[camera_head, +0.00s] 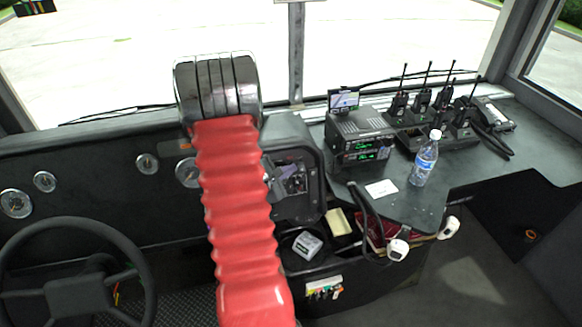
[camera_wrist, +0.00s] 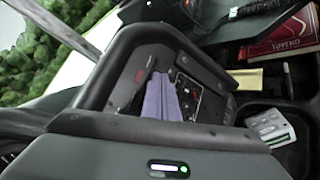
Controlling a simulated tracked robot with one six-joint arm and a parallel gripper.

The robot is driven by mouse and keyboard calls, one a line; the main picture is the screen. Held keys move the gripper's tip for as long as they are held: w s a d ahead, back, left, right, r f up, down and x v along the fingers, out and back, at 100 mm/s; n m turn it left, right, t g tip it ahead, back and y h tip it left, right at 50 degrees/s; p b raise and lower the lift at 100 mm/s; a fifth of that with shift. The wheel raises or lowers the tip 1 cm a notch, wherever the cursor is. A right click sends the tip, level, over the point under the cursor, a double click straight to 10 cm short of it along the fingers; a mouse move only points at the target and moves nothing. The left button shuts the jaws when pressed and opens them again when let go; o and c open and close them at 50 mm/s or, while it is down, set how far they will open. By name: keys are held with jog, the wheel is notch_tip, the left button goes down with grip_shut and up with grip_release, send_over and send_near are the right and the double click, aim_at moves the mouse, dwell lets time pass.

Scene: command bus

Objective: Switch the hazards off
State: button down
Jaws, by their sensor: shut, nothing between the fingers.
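The switch panel (camera_wrist: 185,82) is a dark recessed panel in the dashboard with a raised black frame. In the head view the panel (camera_head: 292,180) is right of my red-sleeved arm, which hides part of it. Small switches or marks show on it, too small to read, and I cannot tell which is the hazard switch.
A radio unit (camera_head: 360,135), a water bottle (camera_head: 424,160) and several handheld radios (camera_head: 440,100) stand on the right counter. A steering wheel (camera_head: 75,290) is at lower left.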

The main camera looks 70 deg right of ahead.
jog(key=shift+s+a, duration=0.1)
jog(key=shift+a, duration=0.05)
jog(key=shift+s+a+r, duration=0.15)
jog(key=shift+s+a, duration=0.15)
jog(key=shift+a, duration=0.15)
dwell(0.4)
jog(key=a, duration=0.1)
jog(key=s+a, duration=0.1)
jog(key=s+a+r, duration=0.1)
jog(key=a, duration=0.1)
jog(key=shift+s+a, duration=0.1)
jog(key=shift+s, duration=0.15)
jog(key=shift+w, duration=0.1)
dwell(0.7)
